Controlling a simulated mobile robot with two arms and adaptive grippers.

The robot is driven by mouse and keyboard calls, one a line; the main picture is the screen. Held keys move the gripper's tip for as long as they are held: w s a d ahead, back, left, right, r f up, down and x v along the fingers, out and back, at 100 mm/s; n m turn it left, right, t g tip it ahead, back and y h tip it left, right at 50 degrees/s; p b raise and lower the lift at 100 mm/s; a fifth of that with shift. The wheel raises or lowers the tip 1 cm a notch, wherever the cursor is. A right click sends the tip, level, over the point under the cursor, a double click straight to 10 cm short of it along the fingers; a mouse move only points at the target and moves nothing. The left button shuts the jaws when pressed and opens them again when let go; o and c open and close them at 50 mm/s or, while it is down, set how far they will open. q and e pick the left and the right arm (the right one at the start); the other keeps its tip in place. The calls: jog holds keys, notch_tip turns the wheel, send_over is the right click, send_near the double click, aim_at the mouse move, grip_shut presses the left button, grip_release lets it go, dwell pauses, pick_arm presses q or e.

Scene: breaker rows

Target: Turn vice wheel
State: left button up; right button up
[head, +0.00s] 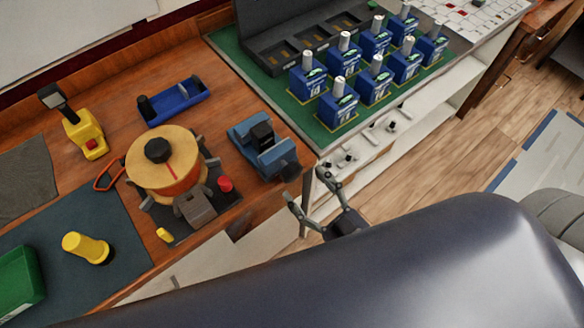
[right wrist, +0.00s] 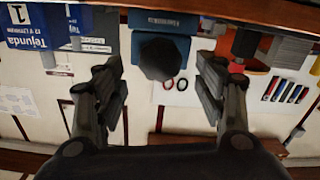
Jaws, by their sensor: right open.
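The blue vice (head: 256,148) stands at the front edge of the wooden bench in the head view. Its dark wheel (head: 290,170) faces out over the edge. In the right wrist view the dark, lobed wheel (right wrist: 165,58) is ahead, with the vice's blue body (right wrist: 165,22) behind it. My right gripper (head: 308,187) is open and empty, just off the bench edge in front of the wheel. In the right wrist view its fingers (right wrist: 160,78) are spread to either side of the wheel, with visible gaps on both sides. My left gripper is not in view.
A large yellow-topped spool (head: 160,170) stands left of the vice, with a red button (head: 225,184) between them. Several blue breakers (head: 338,104) stand on a green mat (head: 300,122) to the right. Floor space in front of the bench is open.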

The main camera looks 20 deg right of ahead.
aim_at(295, 177)
jog(key=p+x, duration=0.1)
jog(key=x, duration=0.4)
jog(key=shift+w+a, duration=0.15)
jog(key=shift+w, duration=0.15)
jog(key=c, duration=1.1)
